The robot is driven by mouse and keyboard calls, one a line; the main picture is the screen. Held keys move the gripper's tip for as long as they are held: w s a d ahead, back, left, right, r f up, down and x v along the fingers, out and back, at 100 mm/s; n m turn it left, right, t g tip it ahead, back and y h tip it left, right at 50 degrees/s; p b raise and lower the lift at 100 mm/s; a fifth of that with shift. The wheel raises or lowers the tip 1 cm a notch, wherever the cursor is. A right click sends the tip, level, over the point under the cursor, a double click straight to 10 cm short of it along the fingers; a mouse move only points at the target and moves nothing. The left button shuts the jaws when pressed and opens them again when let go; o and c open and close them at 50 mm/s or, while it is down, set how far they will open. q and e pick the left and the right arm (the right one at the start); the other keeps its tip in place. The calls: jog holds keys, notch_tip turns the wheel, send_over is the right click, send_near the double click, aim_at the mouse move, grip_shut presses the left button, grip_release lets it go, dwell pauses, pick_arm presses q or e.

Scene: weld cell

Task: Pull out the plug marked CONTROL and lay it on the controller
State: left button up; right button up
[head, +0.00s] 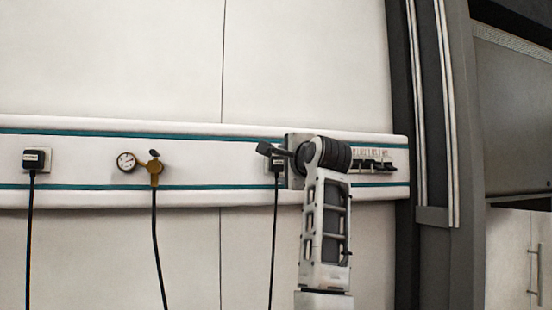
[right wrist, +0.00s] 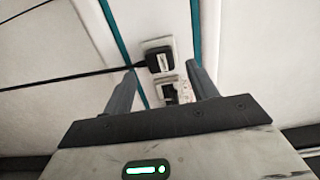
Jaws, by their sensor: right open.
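A black plug (right wrist: 158,61) with a pale label sits in a wall socket, and its cable runs left in the right wrist view. In the head view this plug (head: 277,162) is partly hidden by my right gripper (head: 270,150); its label is too small to read. My right gripper is open; in the right wrist view its fingers (right wrist: 163,78) stand apart, with the plug beyond and between them, not gripped. Another black plug (head: 34,160) with a pale label sits in a socket at the far left. I cannot make out a controller. My left gripper is not in view.
A white wall rail (head: 90,190) with teal stripes carries a gauge (head: 126,161), a brass valve (head: 155,168) with a hose, and a row of dark switches (head: 377,165). A second pale fitting (right wrist: 170,91) lies close beside the plug. A dark post (head: 432,215) stands at right.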

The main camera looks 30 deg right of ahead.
aim_at(279, 164)
jog(key=x, duration=0.3)
jog(key=shift+w+b, duration=0.1)
jog(key=shift+b, duration=0.2)
jog(key=shift+w+d, duration=0.15)
jog(key=shift+w, duration=0.35)
dwell(0.4)
grip_shut()
jog(key=shift+s, duration=0.2)
jog(key=shift+b+v, duration=2.05)
jog(key=shift+v, duration=0.8)
jog(key=shift+f, duration=0.15)
